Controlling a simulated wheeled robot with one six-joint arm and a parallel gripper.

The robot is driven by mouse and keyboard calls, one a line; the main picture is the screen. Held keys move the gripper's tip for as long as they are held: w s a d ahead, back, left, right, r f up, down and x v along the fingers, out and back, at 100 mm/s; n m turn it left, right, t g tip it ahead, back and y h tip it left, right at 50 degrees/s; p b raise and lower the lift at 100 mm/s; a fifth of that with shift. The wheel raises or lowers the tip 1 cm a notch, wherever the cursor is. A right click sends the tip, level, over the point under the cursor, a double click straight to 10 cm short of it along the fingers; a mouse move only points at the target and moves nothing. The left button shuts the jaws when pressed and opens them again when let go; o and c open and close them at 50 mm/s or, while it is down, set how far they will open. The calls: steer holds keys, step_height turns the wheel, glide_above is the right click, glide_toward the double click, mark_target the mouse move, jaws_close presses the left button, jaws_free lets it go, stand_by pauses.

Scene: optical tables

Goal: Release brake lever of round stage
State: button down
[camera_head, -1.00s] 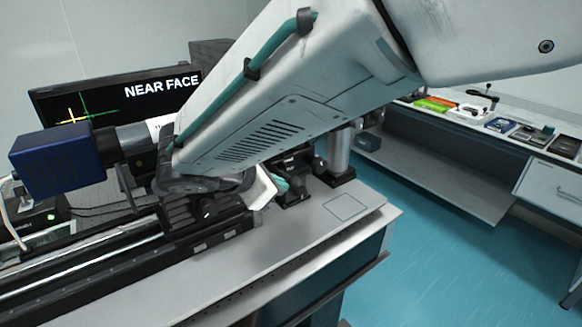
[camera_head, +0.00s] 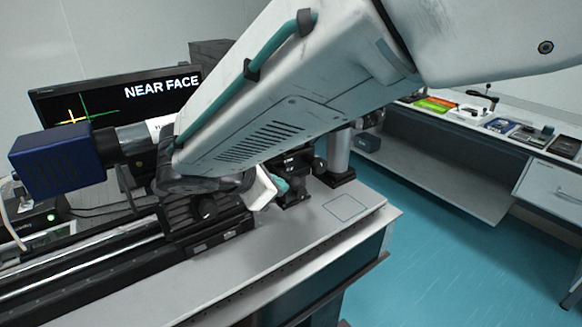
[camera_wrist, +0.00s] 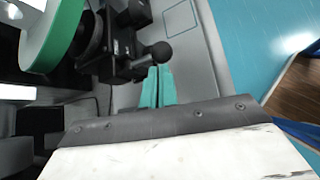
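In the wrist view, the black round stage assembly (camera_wrist: 118,45) stands at the upper left of my fingers. In the head view my gripper (camera_head: 282,185) shows only as a bit of teal beside a black mount (camera_head: 296,192), mostly hidden by my arm.
A green-rimmed round part (camera_wrist: 52,35) is close at the wrist view's upper left. In the head view, a blue camera (camera_head: 57,160) and a black rail (camera_head: 90,262) are at left, with a "NEAR FACE" monitor (camera_head: 80,105) behind. The table's right corner (camera_head: 347,207) is clear.

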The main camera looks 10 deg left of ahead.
steer(key=shift+r, duration=0.1)
steer(key=shift+w+d+r, duration=0.1)
steer(key=shift+r, duration=0.65)
steer(key=shift+f, duration=0.15)
steer(key=s+a+r, duration=0.4)
steer(key=s+a, duration=0.3)
steer(key=a, duration=0.1)
steer(key=shift+s+r, duration=0.25)
steer(key=shift+s, duration=0.1)
